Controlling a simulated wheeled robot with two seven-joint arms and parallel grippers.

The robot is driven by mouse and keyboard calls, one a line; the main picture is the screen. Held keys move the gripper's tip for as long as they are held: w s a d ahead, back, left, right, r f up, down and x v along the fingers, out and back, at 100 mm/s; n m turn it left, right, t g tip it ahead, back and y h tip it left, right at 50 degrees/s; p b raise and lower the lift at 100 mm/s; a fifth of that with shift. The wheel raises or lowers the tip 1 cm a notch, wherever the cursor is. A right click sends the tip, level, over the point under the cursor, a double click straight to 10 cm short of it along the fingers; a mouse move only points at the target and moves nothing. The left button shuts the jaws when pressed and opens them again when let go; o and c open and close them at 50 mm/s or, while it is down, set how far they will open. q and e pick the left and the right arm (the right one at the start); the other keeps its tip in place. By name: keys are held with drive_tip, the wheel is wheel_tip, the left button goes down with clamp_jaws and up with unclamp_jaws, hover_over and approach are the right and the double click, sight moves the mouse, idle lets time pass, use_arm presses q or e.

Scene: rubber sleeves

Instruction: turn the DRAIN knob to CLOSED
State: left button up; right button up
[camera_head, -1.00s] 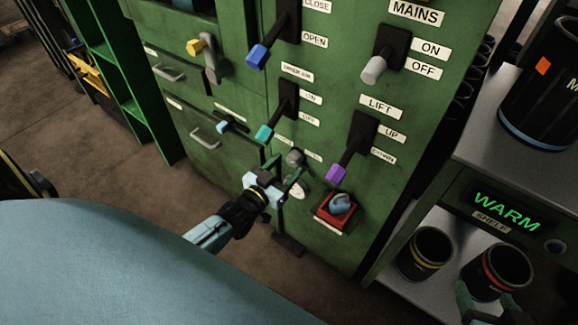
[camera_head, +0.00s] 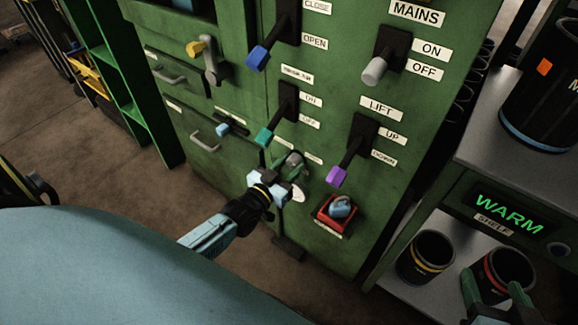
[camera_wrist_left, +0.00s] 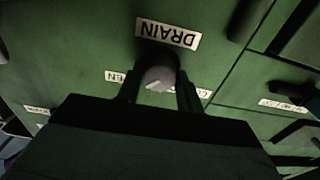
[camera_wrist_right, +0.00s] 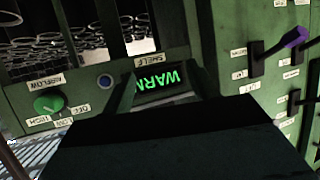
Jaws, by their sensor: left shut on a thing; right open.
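The DRAIN knob (camera_wrist_left: 157,77) is a round grey knob with a pale pointer line, below the DRAIN label (camera_wrist_left: 168,33) in the left wrist view. My left gripper (camera_wrist_left: 158,92) is shut on it, a finger on each side. The small labels beside the knob are partly hidden; "EN" shows at left and "CL" at right. In the head view the knob (camera_head: 293,160) sits low on the green cabinet, with my left gripper (camera_head: 276,178) at it. My right gripper (camera_head: 496,298) is open and empty in front of the shelf, away from the knob.
A red box with a blue part (camera_head: 340,207) is close at right. Dark sleeves (camera_head: 424,254) stand on the shelf near my right gripper.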

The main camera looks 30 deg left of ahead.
use_arm(q)
drive_tip(key=n+p, duration=0.2)
drive_tip(key=n, duration=0.3)
drive_tip(key=shift+n, duration=0.3)
drive_tip(key=n, duration=0.2)
drive_tip(key=shift+n, duration=0.4)
drive_tip(key=n, duration=0.2)
drive_tip(key=shift+n, duration=0.3)
use_arm(e)
drive_tip(key=s+d+f+g+h, duration=0.2)
drive_tip(key=s+d+f+g, duration=0.1)
drive_tip(key=s+f+g, duration=0.35)
use_arm(q)
drive_tip(key=shift+n, duration=0.9)
drive_tip(key=n, duration=0.3)
drive_tip(key=shift+n+b, duration=0.45)
drive_tip(key=shift+n, duration=0.65)
use_arm(e)
drive_tip(key=shift+w+a+r+t+y, duration=0.25)
drive_tip(key=shift+w+r+t, duration=0.25)
drive_tip(key=shift+w+t, duration=0.15)
drive_tip(key=shift+w+a+r+t+y, duration=0.15)
drive_tip(key=shift+w+a+r+t, duration=0.05)
drive_tip(key=shift+w+r+t, duration=0.35)
drive_tip(key=shift+w+a+r+t+y, duration=0.25)
drive_tip(key=shift+w+r+t, duration=0.15)
drive_tip(key=shift+w+t, duration=0.25)
use_arm(q)
drive_tip(key=o, duration=1)
